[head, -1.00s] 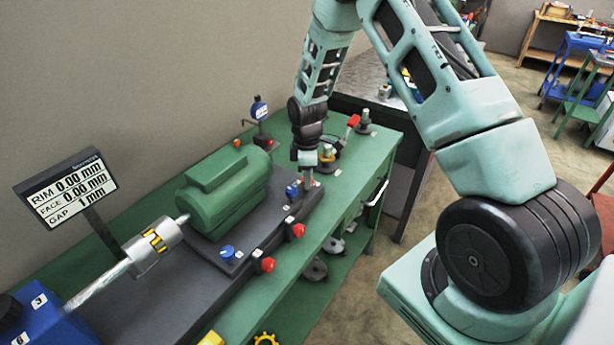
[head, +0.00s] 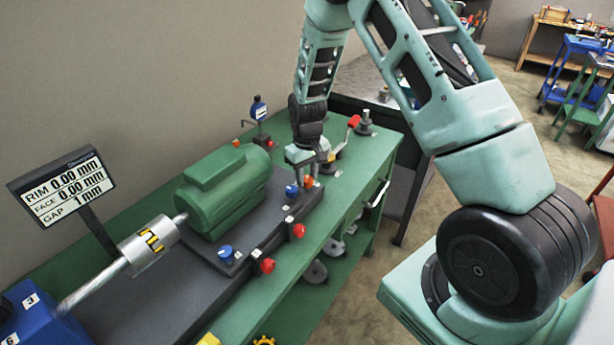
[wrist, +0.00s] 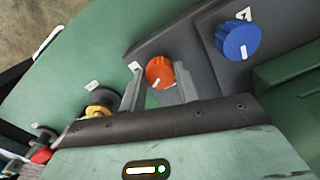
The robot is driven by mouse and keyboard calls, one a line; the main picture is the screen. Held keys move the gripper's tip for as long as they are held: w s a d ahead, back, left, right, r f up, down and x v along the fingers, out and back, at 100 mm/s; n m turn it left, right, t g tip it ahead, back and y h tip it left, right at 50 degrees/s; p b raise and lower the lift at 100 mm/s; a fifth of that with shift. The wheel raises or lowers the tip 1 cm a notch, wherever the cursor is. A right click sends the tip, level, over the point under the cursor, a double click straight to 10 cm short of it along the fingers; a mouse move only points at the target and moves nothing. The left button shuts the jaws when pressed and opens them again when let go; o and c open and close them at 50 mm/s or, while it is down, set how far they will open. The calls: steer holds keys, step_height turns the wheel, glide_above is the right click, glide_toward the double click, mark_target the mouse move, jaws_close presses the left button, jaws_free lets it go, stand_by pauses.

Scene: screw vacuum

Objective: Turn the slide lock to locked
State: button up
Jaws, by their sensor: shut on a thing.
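An orange knob (wrist: 160,72) with a white pointer mark sits between my gripper's two fingers in the wrist view; I take it to be the slide lock. Its mark points down and slightly left there. My gripper (wrist: 158,88) is shut on this knob, one finger on each side. In the head view my gripper (head: 301,176) reaches down to the far end of the dark base, and the orange knob (head: 308,182) shows just below it. The knob's lock wording cannot be read.
A blue knob (wrist: 238,40) stands close beside the orange one, near the green motor (head: 223,190). Red knobs (head: 267,266) line the base's front edge. A yellow-topped part (wrist: 98,109) stands on the bench beyond. A display (head: 66,187) reads rim 0.00, face 0.00, gap 1 mm.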

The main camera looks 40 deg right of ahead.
mark_target(307, 178)
steer(key=m, duration=0.5)
stand_by(0.8)
steer(key=o, duration=1)
steer(key=shift+c, duration=0.2)
steer(key=shift+r, duration=0.1)
step_height(307, 178, up, 17)
steer(key=b, duration=0.2)
steer(key=shift+r, duration=0.15)
